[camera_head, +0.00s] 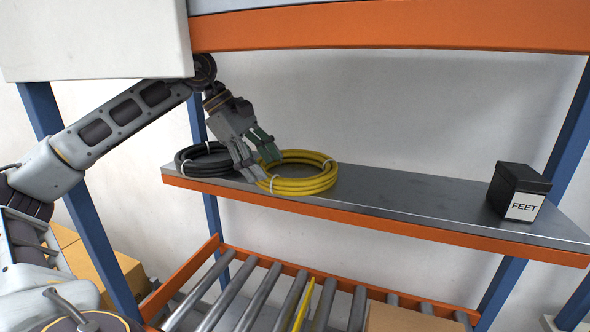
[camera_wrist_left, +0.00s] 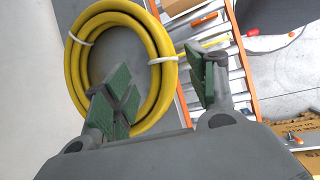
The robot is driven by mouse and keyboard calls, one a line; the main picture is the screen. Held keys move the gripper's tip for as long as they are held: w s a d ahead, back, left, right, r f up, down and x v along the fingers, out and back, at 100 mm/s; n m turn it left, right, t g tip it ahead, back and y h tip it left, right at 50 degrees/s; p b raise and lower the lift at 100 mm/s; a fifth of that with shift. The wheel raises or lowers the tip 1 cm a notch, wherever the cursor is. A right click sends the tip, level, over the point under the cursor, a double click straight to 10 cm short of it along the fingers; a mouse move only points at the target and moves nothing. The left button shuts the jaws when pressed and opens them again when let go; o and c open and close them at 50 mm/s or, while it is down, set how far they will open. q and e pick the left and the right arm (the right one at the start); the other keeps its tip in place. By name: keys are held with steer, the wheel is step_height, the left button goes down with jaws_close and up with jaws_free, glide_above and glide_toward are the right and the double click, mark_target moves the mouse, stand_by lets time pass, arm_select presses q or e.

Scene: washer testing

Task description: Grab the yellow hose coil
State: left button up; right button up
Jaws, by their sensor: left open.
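The yellow hose coil (camera_head: 310,184) lies flat on the grey metal shelf (camera_head: 410,196), bound with white ties. My left gripper (camera_head: 256,163) is over the coil's left side, its fingers pointing down and spread. In the left wrist view the coil (camera_wrist_left: 75,65) fills the upper left, and the open gripper (camera_wrist_left: 165,92) has its green-padded fingers on either side of the coil's near right part. I cannot tell whether the fingers touch the hose. My right gripper is not in view.
A black hose coil (camera_head: 190,168) lies just left of the yellow one, close to my left gripper. A black box marked FEET (camera_head: 519,188) stands at the shelf's right. An orange beam (camera_head: 400,30) runs above; a roller conveyor (camera_head: 290,290) lies below. The shelf's middle right is clear.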

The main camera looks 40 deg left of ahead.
mark_target(274, 177)
arm_select(q)
steer(key=x, duration=0.4)
steer(key=shift+w, duration=0.1)
steer(key=shift+w+d+f, duration=0.15)
steer(key=shift+d+f, duration=0.05)
steer(key=shift+f, duration=0.2)
steer(key=shift+c, duration=0.2)
steer(key=c, duration=1)
steer(key=shift+c, duration=1)
jaws_close()
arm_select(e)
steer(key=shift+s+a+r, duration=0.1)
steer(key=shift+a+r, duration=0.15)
